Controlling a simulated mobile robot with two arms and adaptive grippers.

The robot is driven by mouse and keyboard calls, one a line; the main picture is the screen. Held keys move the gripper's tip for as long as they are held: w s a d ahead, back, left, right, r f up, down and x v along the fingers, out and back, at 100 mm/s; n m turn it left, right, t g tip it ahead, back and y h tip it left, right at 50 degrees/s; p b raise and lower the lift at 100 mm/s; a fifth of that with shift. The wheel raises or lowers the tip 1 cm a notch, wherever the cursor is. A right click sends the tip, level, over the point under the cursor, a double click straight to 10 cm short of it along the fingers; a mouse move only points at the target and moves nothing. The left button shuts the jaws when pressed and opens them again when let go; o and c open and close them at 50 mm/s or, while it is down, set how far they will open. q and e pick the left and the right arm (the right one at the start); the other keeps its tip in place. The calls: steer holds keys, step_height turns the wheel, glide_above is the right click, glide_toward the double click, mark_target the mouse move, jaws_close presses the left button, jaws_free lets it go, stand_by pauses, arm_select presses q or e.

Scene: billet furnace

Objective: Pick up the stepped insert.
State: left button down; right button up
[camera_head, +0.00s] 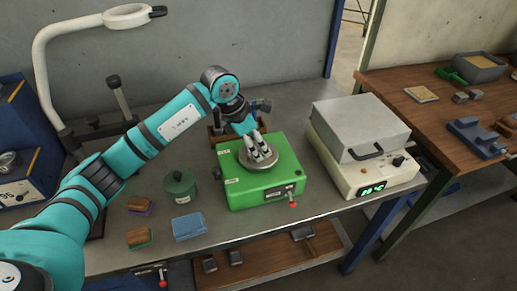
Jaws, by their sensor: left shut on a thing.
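My left gripper (262,152) reaches down from above over the green box (238,190) on the grey workbench. Its fingers are shut on a small metal piece, which I take to be the stepped insert; the fingers hide most of it. The fingertips are at the round grey metal plate (246,164) on top of the green box. I cannot tell whether the piece touches the plate. My right gripper is not in view.
A white heater unit (350,178) with a grey lid stands right of the green box. A lamp (45,60) rises behind my arm. A wooden table (430,110) is at right.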

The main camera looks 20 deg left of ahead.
arm_select(q)
steer(key=shift+w+r, duration=0.1)
steer(key=shift+r, duration=0.15)
steer(key=shift+r+b, duration=0.55)
steer(key=shift+r, duration=0.05)
step_height(320, 180, up, 2)
steer(key=shift+r+b, duration=0.1)
steer(key=shift+b, duration=0.5)
steer(key=s+d+b, duration=0.1)
steer(key=s+b, duration=0.1)
steer(key=s, duration=0.6)
steer(key=s+d+r+b, duration=0.1)
steer(key=s+d+b, duration=0.1)
steer(key=s, duration=0.5)
steer(key=shift+s+r, duration=0.15)
steer(key=shift+s, duration=0.25)
